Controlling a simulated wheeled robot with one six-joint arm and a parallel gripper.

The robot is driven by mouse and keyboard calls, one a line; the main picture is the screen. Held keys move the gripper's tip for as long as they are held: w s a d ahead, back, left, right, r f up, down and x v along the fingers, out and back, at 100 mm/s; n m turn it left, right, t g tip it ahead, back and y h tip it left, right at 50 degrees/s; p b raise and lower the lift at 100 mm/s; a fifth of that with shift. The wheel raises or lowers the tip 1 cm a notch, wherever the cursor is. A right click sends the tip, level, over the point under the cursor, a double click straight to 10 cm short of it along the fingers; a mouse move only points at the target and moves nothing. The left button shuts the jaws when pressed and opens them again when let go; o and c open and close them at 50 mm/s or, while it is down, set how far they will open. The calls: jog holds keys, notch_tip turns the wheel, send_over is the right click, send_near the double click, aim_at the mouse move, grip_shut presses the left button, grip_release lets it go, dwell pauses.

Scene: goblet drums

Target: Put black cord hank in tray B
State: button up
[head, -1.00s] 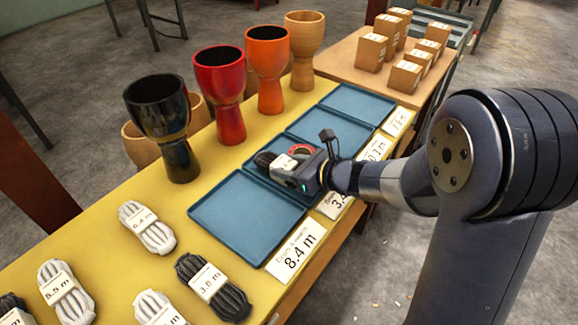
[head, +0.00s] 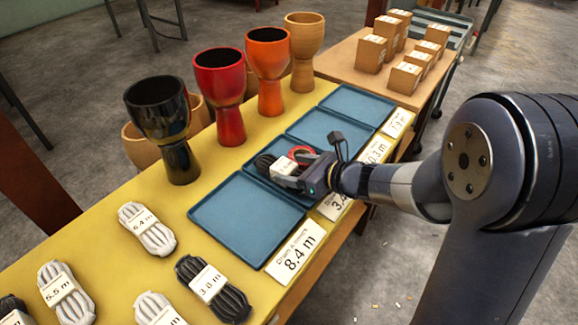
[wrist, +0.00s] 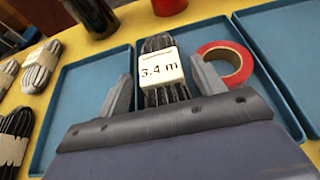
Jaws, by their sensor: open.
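A black cord hank (head: 266,162) with a white 3.4 m label lies in the second blue tray (head: 247,180) from the near end, behind the card starting 3.4. My gripper (head: 296,172) is open over this tray. In the wrist view the hank (wrist: 160,70) lies between the two spread fingers (wrist: 163,88), with a gap showing on the right; its near end is hidden by the gripper. A red tape roll (wrist: 229,62) lies in the same tray, right of the hank and close to the right finger.
The nearest tray (head: 235,222), by the 8.4 m card (head: 296,252), is empty. Other black (head: 213,289) and pale hanks (head: 147,229) lie at the near left. Goblet drums (head: 163,125) stand along the far side. Wooden blocks (head: 371,53) stand on another table.

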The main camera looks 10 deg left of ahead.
jog(key=p+v, duration=0.1)
jog(key=v, duration=0.9)
jog(key=shift+f, duration=0.1)
jog(key=b+x, duration=0.2)
jog(key=x, duration=1)
jog(key=shift+a+f, duration=0.15)
jog(key=shift+f, duration=0.15)
jog(key=shift+r+p, duration=0.5)
jog(key=shift+r, duration=0.5)
